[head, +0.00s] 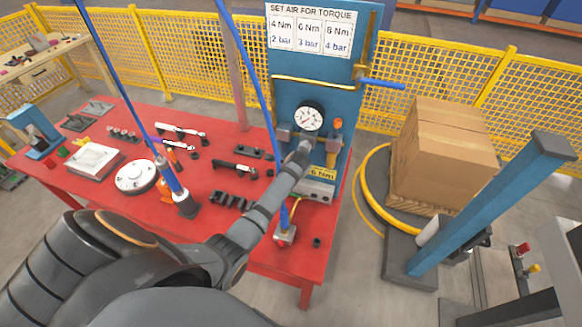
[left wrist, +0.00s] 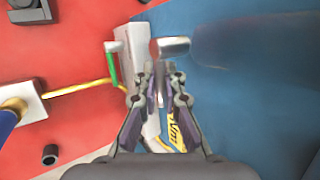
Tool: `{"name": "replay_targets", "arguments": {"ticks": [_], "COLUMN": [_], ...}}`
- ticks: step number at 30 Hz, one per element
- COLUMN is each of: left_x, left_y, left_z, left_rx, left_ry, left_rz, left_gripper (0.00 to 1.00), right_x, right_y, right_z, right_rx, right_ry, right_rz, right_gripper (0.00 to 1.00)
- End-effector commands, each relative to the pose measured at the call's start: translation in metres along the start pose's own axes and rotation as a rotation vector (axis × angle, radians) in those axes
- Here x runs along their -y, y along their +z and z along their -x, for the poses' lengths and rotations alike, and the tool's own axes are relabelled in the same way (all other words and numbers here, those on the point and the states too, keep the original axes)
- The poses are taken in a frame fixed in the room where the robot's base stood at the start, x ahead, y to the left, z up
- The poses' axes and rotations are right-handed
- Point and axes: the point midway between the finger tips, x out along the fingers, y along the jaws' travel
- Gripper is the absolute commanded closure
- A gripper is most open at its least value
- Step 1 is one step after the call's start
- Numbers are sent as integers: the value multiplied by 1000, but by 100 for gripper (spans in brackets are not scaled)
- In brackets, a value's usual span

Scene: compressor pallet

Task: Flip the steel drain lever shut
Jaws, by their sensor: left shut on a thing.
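My left gripper (head: 304,148) reaches the blue panel (head: 355,100) just below the round pressure gauge (head: 308,117). In the left wrist view its fingers (left wrist: 160,75) are closed on a narrow grey steel piece (left wrist: 159,88), which looks like the drain lever. The fingers hide much of it, so its exact angle is hard to tell. A short steel cylinder (left wrist: 170,46) is just beyond the fingertips. A green handle (left wrist: 112,66) hangs on a pale fitting to the left, apart from the fingers. My right gripper is not in view.
The red table (head: 110,205) holds several tools, sockets and a white disc (head: 136,177). A yellow torque label (head: 322,174) is below the gripper. A yellow hose (left wrist: 75,89) runs to a white block.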

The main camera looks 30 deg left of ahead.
Motion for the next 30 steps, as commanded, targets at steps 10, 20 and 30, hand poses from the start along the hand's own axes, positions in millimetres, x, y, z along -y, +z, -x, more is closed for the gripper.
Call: {"name": "replay_targets", "arguments": {"ticks": [10,20,30], "left_x": [0,0,0], "left_y": [0,0,-1], "left_z": [0,0,27], "left_rx": [0,-1,-2], "left_ry": [0,0,-2], "left_rz": [0,0,0], "left_gripper": [100,69,69], "right_x": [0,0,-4], "right_y": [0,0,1], "right_z": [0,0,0], "right_rx": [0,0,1], "right_ry": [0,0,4], "right_rz": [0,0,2], "right_gripper": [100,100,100]}}
